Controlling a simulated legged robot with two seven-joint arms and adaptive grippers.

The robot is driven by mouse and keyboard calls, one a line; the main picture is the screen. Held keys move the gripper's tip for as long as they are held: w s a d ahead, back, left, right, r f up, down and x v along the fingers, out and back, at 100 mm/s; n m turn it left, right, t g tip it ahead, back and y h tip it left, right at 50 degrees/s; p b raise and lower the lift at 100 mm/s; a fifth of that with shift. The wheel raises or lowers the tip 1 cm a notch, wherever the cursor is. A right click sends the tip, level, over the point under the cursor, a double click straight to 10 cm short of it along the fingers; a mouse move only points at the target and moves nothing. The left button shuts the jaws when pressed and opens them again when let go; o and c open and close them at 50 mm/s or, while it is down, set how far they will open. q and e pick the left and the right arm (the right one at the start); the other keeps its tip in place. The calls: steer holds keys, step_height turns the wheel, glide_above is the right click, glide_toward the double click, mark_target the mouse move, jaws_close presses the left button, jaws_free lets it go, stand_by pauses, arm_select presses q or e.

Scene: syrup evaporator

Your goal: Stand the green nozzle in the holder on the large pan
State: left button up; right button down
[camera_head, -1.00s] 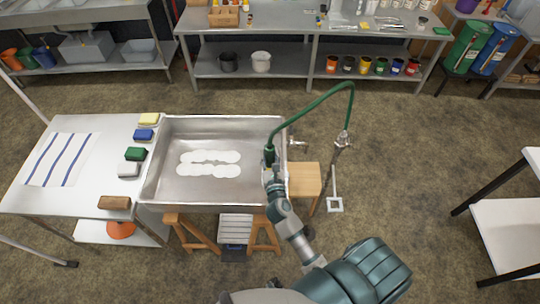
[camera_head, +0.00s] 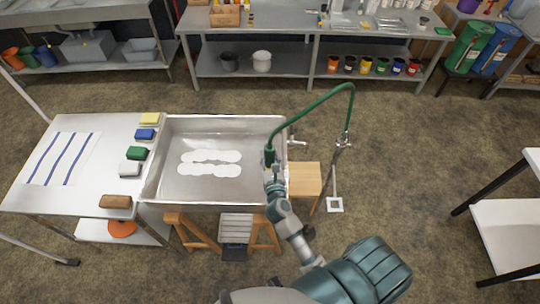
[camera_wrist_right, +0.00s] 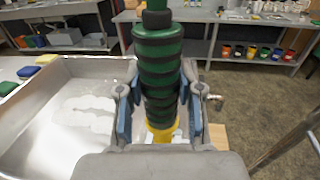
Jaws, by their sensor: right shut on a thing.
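The green nozzle (camera_head: 269,155) hangs on a green hose that arches up and over to a stand at the right. In the right wrist view the nozzle (camera_wrist_right: 160,70) is a ribbed green and black grip with a yellow lower end, upright between the fingers. My right gripper (camera_head: 270,168) is shut on it at the right edge of the large pan (camera_head: 166,160). The pan is a shallow metal tray with white patches on its floor. The yellow end partly covers what lies below; I cannot make out the holder. My left gripper is not in view.
A white table (camera_head: 75,205) left of the pan carries a striped cloth (camera_head: 58,158), several coloured sponges (camera_head: 137,153) and a brown brush (camera_head: 115,201). A wooden stool (camera_head: 305,180) and the hose stand (camera_head: 335,190) are right of the pan. Open floor lies further right.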

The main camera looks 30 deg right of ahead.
mark_target(270, 167)
steer(key=shift+f, duration=0.15)
stand_by(0.5)
steer(key=shift+f+b, duration=0.35)
steer(key=shift+b, duration=0.05)
steer(key=shift+f+b, duration=0.55)
steer(key=shift+f, duration=0.35)
stand_by(0.5)
steer(key=shift+f, duration=0.25)
steer(key=shift+f+b, duration=0.2)
steer(key=shift+b, duration=0.1)
steer(key=shift+f, duration=0.35)
steer(key=shift+f+b, duration=0.15)
steer(key=shift+b, duration=0.2)
